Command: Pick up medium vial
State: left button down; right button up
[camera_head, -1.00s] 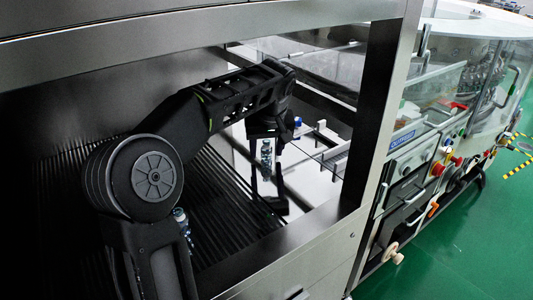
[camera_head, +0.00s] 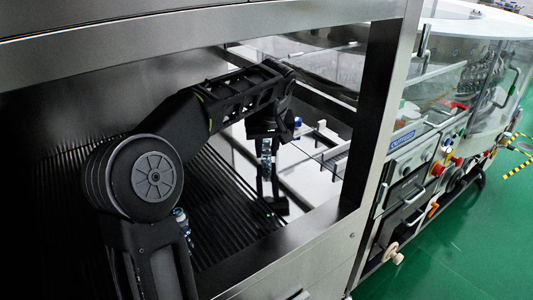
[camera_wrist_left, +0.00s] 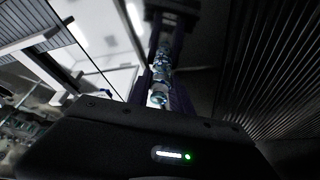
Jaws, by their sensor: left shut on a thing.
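The medium vial (camera_head: 266,160) is a small clear glass vial with a bluish tint, seen between the fingers of my left gripper (camera_head: 265,172). The gripper points down inside the machine's opening and is shut on the vial. In the left wrist view the vial (camera_wrist_left: 160,82) lies along the middle between the two dark fingers, which partly cover it. Another glass vial (camera_head: 181,216) stands on the ribbed surface beside my left arm, partly hidden by the arm. My right gripper is not in view.
A dark ribbed surface (camera_head: 220,215) lies under my left arm. A metal frame with a thick post (camera_head: 378,110) bounds the opening on the right. A white area with rails and a blue-capped item (camera_head: 297,122) lies behind the gripper.

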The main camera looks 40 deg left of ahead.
aim_at(266, 141)
pick_arm(q)
notch_tip(266, 141, up, 10)
jog(key=shift+r+p, duration=0.1)
jog(key=shift+p, duration=1.1)
jog(key=s+a+n+b, duration=0.1)
jog(key=s+a, duration=0.3)
jog(key=s, duration=0.6)
jog(key=s+a+n+g+y+b, duration=0.1)
jog(key=s+a+n, duration=0.2)
jog(key=s, duration=0.7)
jog(key=shift+s+a+n+g+b, duration=0.3)
jog(key=shift+a+b, duration=0.05)
jog(key=shift+a, duration=0.15)
